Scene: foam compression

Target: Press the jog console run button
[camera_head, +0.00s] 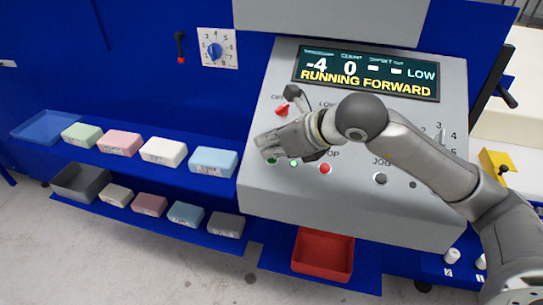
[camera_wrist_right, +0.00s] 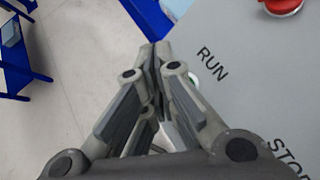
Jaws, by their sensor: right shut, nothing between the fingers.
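The grey jog console (camera_head: 385,218) fills the centre and right of the head view. Its display (camera_head: 367,72) reads "RUNNING FORWARD" with "LOW" at the right. My right gripper (camera_head: 266,150) is shut and empty, over the left part of the console beside the green run button (camera_head: 271,161). In the right wrist view the closed fingertips (camera_wrist_right: 160,52) lie left of the "RUN" label (camera_wrist_right: 212,64). A green-and-white round part (camera_wrist_right: 193,80) is mostly hidden behind a finger. I cannot tell whether the fingers touch the button. My left gripper is out of view.
A lit green spot (camera_head: 294,163) and the red stop button (camera_head: 325,169) are right of the gripper. A red selector knob (camera_head: 282,111) is above it. Foam blocks (camera_head: 163,151) sit on blue shelves at left. A red tray (camera_head: 322,256) is below the console.

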